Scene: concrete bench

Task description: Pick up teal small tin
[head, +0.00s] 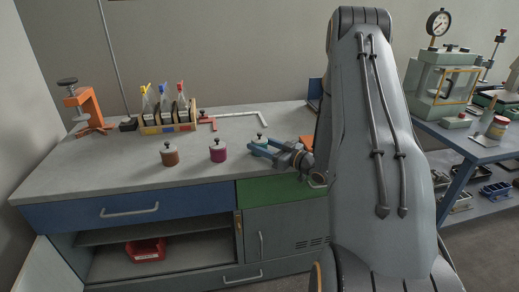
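The teal small tin (261,137) stands on the bench top, right of the other two tins. Only its upper part and dark knob show; my gripper hides the lower part. My gripper (252,148) reaches in from the right, low over the bench, with its blue-grey fingers pointing left. The fingers look parted, with the tin showing just above and behind them. I cannot tell whether they touch it or whether it stands between them.
A magenta tin (217,152) and a brown-orange tin (169,156) stand to the left. Behind them are a rack of spray bottles (166,127), a red clamp (207,122) and a metal square (245,114). An orange press (88,108) stands far left. The front left bench top is clear.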

